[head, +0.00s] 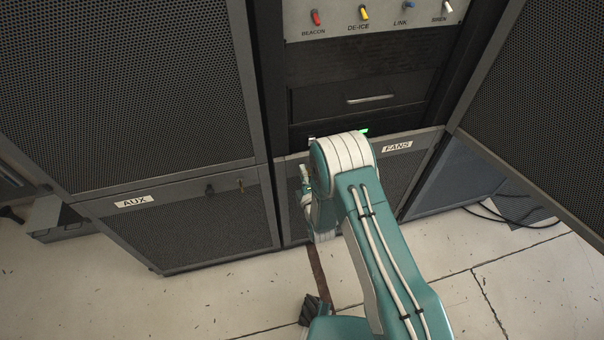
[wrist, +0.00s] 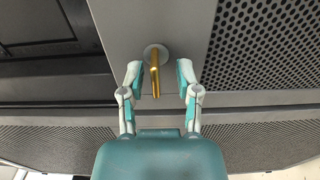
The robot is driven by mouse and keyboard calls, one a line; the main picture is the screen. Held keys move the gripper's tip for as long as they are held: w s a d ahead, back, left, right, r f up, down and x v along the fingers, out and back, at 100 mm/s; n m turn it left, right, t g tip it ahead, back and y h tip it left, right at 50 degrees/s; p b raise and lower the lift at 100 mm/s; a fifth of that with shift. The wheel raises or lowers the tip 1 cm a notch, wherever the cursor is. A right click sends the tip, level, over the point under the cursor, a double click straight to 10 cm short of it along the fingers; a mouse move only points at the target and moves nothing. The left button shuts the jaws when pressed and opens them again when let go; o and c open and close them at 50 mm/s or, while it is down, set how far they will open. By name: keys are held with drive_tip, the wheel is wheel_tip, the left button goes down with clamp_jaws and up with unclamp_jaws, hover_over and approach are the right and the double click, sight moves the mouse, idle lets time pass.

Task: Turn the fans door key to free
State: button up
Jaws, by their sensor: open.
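The brass key (wrist: 155,78) stands out of a round grey lock plate (wrist: 157,54) on a grey door frame in the wrist view. Its grip looks long and runs up and down the picture. My gripper (wrist: 159,73) is open, with one finger on each side of the key and a gap on both sides. In the head view the FANS label (head: 397,147) marks the low mesh door (head: 400,172). My arm hides this door's key and most of the gripper there.
Above are a drawer (head: 357,99) and a panel of coloured switches (head: 375,18). A tall mesh door (head: 545,110) stands at the right. Cables (head: 500,217) lie on the floor.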

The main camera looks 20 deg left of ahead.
drive_tip(key=v, duration=1.2)
drive_tip(key=shift+a, duration=0.15)
drive_tip(key=w+r+m+h, duration=0.2)
drive_tip(key=w+r+m, duration=0.1)
drive_tip(key=w+r, duration=0.3)
drive_tip(key=w+d+r+m+g+h, duration=0.2)
drive_tip(key=d+r+m, duration=0.35)
drive_tip(key=r, duration=0.35)
drive_tip(key=w+d+r+m+g+h, duration=0.2)
drive_tip(key=d+r+m, duration=0.3)
drive_tip(key=r, duration=0.5)
drive_tip(key=s+d+r+m+g+h, duration=0.25)
drive_tip(key=s+d+r+m, duration=0.25)
drive_tip(key=s+d+r, duration=0.5)
drive_tip(key=s+d+r+m+g, duration=0.1)
drive_tip(key=s+d+r+m, duration=0.1)
drive_tip(key=s, duration=0.6)
drive_tip(key=s+d+r+m+g+h, duration=0.1)
drive_tip(key=s+d+m, duration=0.3)
drive_tip(key=s, duration=0.5)
drive_tip(key=shift+r+g, duration=0.45)
drive_tip(key=shift+g, duration=0.1)
drive_tip(key=shift+d, duration=0.1)
